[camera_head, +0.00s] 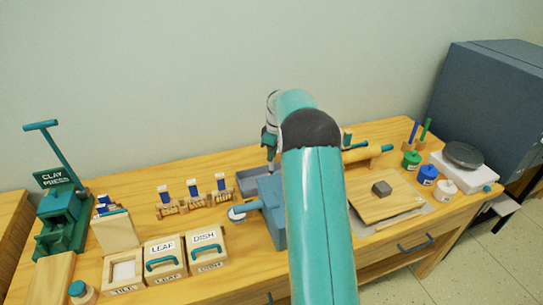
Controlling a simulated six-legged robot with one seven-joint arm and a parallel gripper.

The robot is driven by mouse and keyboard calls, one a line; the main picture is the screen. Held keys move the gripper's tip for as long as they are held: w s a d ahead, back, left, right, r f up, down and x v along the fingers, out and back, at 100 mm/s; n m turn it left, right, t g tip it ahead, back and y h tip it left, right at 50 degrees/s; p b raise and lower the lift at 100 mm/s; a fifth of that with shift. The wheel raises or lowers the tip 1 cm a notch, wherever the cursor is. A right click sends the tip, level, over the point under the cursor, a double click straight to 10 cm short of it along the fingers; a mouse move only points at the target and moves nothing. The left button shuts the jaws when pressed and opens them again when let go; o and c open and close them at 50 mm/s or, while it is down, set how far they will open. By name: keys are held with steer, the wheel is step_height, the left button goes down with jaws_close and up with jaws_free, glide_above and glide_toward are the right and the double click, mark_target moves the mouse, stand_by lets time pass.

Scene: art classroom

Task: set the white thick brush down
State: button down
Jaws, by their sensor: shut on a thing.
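My gripper (270,157) points down over the table, in front of the wall and near the grey tray. Only a sliver of it shows beside my teal arm, and its fingertips are hard to make out. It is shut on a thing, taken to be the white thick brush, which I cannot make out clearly. A wooden holder (408,147) at the back right carries a blue brush (414,132) and a green brush (425,129), both upright.
The wooden table (141,183) is crowded. A grey tray (250,183) and blue box (270,216) stand mid-table; LEAF and DISH boxes (165,261) are front left. Green, blue and white jars (427,175) stand right. The clay press (62,212) is far left. My arm hides the middle.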

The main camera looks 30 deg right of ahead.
steer(key=shift+f, duration=0.55)
steer(key=shift+w+f, duration=0.1)
steer(key=shift+f, duration=0.1)
steer(key=c, duration=1.4)
jaws_free()
steer(key=shift+r, duration=0.1)
